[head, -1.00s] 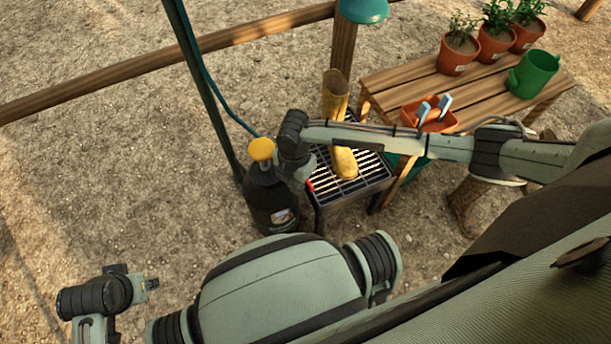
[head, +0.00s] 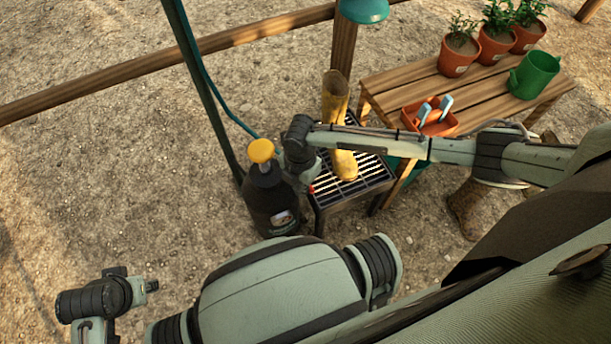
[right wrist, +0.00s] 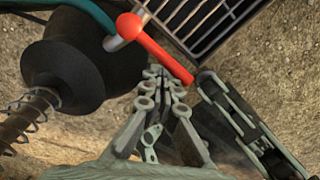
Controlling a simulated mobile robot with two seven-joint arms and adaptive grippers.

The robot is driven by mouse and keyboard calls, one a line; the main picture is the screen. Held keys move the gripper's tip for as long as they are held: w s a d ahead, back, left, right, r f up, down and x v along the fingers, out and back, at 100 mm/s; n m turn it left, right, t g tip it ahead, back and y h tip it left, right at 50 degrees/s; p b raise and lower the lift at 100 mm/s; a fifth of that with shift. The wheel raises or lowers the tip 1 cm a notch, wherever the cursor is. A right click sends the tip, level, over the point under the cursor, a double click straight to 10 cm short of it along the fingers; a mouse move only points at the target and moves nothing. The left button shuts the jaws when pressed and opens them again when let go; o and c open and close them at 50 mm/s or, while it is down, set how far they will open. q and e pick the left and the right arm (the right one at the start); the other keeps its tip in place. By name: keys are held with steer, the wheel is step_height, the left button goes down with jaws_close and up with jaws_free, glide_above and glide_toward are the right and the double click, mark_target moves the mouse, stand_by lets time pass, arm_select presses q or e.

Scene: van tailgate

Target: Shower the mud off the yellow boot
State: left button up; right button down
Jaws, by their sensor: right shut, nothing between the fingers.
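The yellow boot (head: 336,100) stands on a slatted dark grate (head: 372,178), with brown patches on its shaft. My right forearm crosses in front of it and hides its middle. A teal dome-shaped head (head: 363,10) is above and behind the boot. A red lever (right wrist: 155,47) on a grey pipe with a teal hose shows in the right wrist view, beside the grate. My right gripper (right wrist: 164,76) is shut and empty, with its fingertips close to the lever; I cannot tell whether they touch. My left gripper's fingers do not show.
A dark bottle with a yellow top (head: 262,150) stands close left of my right gripper. A wooden bench (head: 395,75) at right holds potted plants, a green watering can (head: 535,72) and an orange tub (head: 440,124). A brown boot (head: 468,205) stands below. Gravel at left is clear.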

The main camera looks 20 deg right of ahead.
steer(key=shift+w+d+p, duration=0.15)
steer(key=shift+d+p, duration=0.05)
steer(key=shift+d, duration=0.8)
steer(key=shift+w+d+p, duration=0.15)
steer(key=shift+d, duration=0.8)
steer(key=r+p, duration=0.4)
steer(key=p, duration=0.1)
steer(key=shift+a+r, duration=0.3)
steer(key=w+d, duration=0.2)
steer(key=d, duration=0.3)
steer(key=shift+w+d+b, duration=0.15)
steer(key=shift+w+b, duration=0.2)
steer(key=shift+w, duration=0.05)
steer(key=shift+f, duration=0.1)
step_height(320, 180, down, 4)
steer(key=b, duration=0.3)
steer(key=shift+f, duration=0.25)
